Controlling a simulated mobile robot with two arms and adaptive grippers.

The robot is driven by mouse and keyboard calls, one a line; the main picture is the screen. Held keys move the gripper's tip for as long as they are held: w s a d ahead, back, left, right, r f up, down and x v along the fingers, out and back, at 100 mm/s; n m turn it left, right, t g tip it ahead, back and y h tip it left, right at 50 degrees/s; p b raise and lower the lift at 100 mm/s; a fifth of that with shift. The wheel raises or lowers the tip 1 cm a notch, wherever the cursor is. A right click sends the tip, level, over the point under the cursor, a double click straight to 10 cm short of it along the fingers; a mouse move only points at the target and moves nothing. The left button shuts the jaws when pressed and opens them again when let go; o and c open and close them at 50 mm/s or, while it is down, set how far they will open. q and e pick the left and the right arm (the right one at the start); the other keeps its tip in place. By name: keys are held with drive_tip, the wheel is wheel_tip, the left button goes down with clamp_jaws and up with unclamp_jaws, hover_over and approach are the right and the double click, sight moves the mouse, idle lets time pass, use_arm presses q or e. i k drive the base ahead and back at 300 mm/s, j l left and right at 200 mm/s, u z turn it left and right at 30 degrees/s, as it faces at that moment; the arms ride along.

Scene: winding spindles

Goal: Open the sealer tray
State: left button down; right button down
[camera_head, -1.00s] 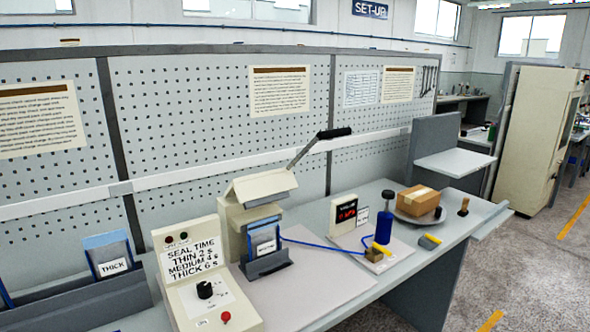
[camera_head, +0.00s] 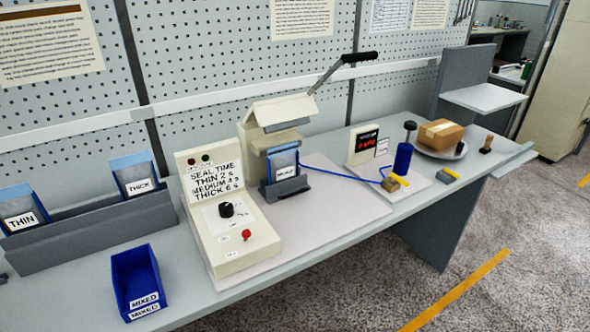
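The sealer (camera_head: 255,137) is a cream machine with a sloped top on the bench. Its lever (camera_head: 326,75) with a black handle points up and to the right. A dark grey tray-like holder (camera_head: 287,193) sits at the sealer's front. A blue-edged pouch (camera_head: 284,162) with a white label stands upright in it. I cannot tell from here whether this holder is the tray, or how far out it is. The control box (camera_head: 236,259) beside it has a seal-time chart, a black knob and a red button. Neither gripper is in view.
A blue bin (camera_head: 137,278) marked MIXED stands at the front left. A grey rack (camera_head: 92,232) holds THIN and THICK pouches. To the right are a pump-like blue cylinder (camera_head: 403,160), a small display (camera_head: 364,146) and a cardboard box (camera_head: 441,132). The mat before the sealer is clear.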

sight(279, 191)
drive_tip(key=i+l+z, duration=0.15)
drive_tip(key=l, duration=0.3)
drive_tip(key=i+l+z, duration=0.2)
drive_tip(key=l, duration=0.25)
drive_tip(key=l+z, duration=0.15)
drive_tip(key=l, duration=0.25)
